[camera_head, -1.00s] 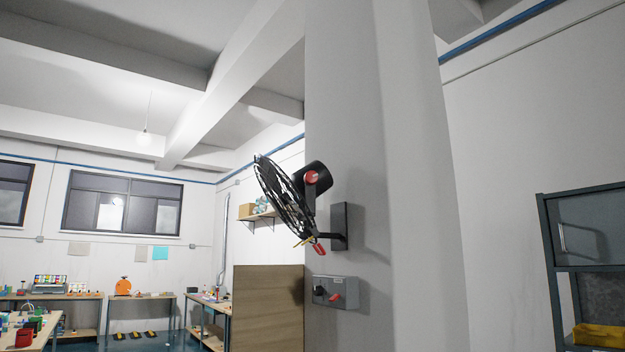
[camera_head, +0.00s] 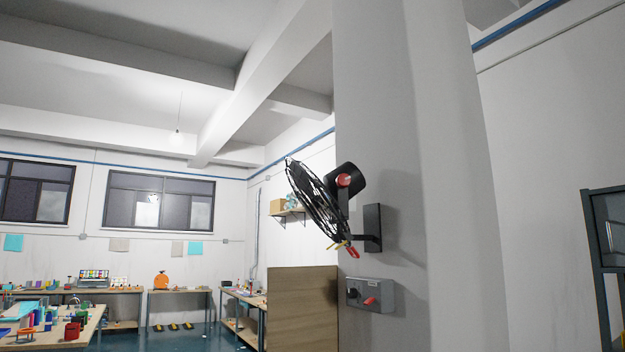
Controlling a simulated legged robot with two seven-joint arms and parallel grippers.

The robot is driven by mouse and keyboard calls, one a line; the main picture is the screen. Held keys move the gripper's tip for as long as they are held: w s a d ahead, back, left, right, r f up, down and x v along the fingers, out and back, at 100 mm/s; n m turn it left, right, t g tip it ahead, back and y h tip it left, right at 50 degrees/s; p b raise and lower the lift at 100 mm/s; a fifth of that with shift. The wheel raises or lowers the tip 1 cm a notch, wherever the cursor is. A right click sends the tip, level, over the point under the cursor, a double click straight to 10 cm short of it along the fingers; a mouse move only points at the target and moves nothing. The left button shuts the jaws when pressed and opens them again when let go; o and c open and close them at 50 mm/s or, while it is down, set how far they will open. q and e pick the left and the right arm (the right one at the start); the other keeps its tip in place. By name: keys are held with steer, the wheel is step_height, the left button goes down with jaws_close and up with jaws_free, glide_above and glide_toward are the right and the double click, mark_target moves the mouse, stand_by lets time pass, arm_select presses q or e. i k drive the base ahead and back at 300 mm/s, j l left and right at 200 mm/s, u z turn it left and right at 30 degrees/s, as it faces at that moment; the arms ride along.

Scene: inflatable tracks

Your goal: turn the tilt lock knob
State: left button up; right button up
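A black wall fan (camera_head: 318,200) is mounted on the grey pillar (camera_head: 395,130), with its caged face turned left and tilted. A red round knob (camera_head: 344,180) sits on the side of the fan's black motor housing. A second red part (camera_head: 352,252) hangs low at the fan's bracket, beside a thin yellowish piece. I cannot tell from the view which red part is the tilt lock. A grey control box (camera_head: 371,295) with a black knob and a red knob is fixed to the pillar below the fan. Neither of my grippers shows in the view.
A wooden panel (camera_head: 302,308) stands left of the pillar, below the fan. Work tables with many small objects (camera_head: 60,325) fill the far left. A dark metal shelf (camera_head: 604,260) stands at the right edge. Open floor shows between the tables.

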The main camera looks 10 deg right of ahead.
mark_target(342, 181)
steer(key=i+l+u, duration=0.15)
steer(key=u, duration=0.2)
steer(key=i+l+u, duration=0.1)
steer(key=l+u, duration=0.2)
steer(key=l, duration=0.15)
steer(key=i+l+u, duration=0.1)
steer(key=l+u, duration=0.25)
